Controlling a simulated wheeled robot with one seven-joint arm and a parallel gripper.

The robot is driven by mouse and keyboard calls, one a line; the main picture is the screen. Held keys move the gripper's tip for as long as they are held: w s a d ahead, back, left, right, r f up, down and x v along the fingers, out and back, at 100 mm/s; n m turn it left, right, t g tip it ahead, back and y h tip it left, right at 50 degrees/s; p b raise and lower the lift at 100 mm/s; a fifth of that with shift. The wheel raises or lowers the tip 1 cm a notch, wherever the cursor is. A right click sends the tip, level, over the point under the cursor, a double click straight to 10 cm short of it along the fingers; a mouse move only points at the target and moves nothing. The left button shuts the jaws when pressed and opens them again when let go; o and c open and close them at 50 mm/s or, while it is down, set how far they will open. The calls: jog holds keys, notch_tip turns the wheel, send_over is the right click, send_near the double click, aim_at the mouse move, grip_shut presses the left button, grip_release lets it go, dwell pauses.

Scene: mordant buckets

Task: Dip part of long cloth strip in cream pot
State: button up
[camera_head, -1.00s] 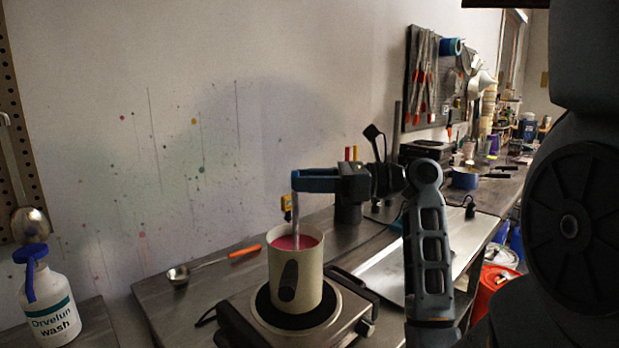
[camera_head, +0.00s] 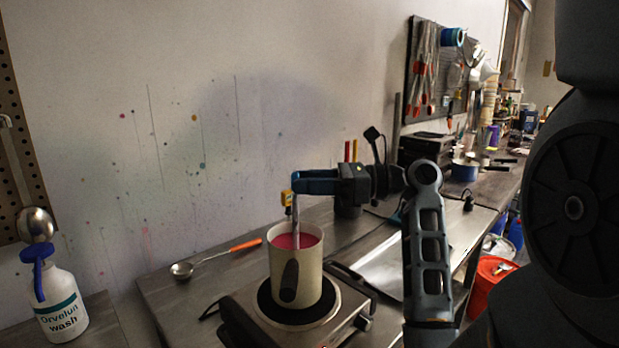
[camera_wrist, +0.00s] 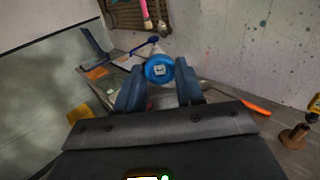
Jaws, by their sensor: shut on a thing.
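The cream pot (camera_head: 310,270) stands upright on a hotplate, with pinkish-red liquid (camera_head: 300,241) in it. My gripper (camera_head: 298,183) is above the pot, its blue fingers pointing left. It is shut on a long pale grey strip (camera_head: 295,213), which hangs straight down from the fingertips. Its lower end passes inside the pot's rim and reaches the liquid; how deep it goes is hidden. In the wrist view, my gripper (camera_wrist: 160,88) has a round blue thing (camera_wrist: 159,69) with a pale square mark between its fingers.
The hotplate (camera_head: 345,320) sits on a metal bench. A ladle with an orange handle (camera_head: 245,245) lies behind left. A white wash bottle (camera_head: 58,305) stands at the far left. A yellow-topped item (camera_head: 287,199) is behind the pot. A metal tray (camera_head: 385,268) lies to the right.

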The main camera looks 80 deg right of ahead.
jog(key=shift+d, duration=0.15)
jog(key=shift+w+d+p, duration=0.2)
jog(key=shift+d+p, duration=0.3)
jog(key=shift+d, duration=0.15)
jog(key=shift+a, duration=0.1)
jog(key=shift+s+a, duration=0.2)
jog(key=shift+a, duration=0.5)
jog(key=shift+w+d, duration=0.2)
jog(key=shift+d, duration=0.55)
jog(key=shift+a, duration=0.1)
